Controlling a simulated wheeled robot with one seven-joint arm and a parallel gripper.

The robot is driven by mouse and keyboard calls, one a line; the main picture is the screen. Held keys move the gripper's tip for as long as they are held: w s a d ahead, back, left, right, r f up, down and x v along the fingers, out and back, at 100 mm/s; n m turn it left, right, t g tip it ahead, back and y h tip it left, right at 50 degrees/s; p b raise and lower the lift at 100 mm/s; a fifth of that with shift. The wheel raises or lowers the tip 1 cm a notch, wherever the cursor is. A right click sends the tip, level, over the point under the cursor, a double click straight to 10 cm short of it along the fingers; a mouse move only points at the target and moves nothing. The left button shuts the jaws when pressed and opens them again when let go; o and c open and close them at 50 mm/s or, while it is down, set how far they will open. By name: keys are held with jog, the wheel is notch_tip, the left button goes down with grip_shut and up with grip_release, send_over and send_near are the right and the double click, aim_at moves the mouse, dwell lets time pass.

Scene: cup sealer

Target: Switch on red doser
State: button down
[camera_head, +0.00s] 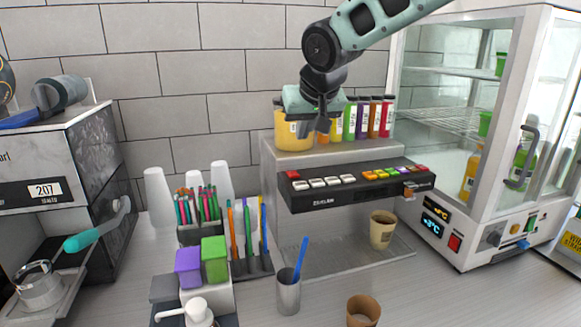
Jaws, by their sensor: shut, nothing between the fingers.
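The doser machine has a black front panel (350,191) with a row of small buttons. A red button (293,174) sits at the panel's left end, followed by several white ones. Yellow, green and orange buttons lie to the right, with a red button (421,168) near the right end. A red bottle (387,116) stands at the right end of the coloured bottles on top of the machine. My gripper (323,129) is shut and empty, pointing down above the panel and in front of the yellow tub (288,132). It partly hides the bottles behind it.
A brown cup (382,230) stands under the panel, another (363,311) on the counter in front. A metal tumbler (288,292) with a blue stick stands to the left. A glass cabinet (465,130) borders the machine's right; pens and colored boxes fill the left.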

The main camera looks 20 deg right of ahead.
jog(key=shift+w+d+r, duration=0.25)
jog(key=shift+w+d, duration=0.05)
jog(key=shift+w, duration=0.3)
jog(key=p, duration=0.4)
send_over(293, 173)
jog(key=s, duration=0.2)
notch_tip(293, 173, down, 8)
jog(key=shift+r, duration=0.1)
jog(key=f, duration=0.2)
jog(key=shift+s+a+f+p, duration=0.1)
jog(key=shift+s+f+p, duration=0.25)
jog(key=shift+f, duration=0.7)
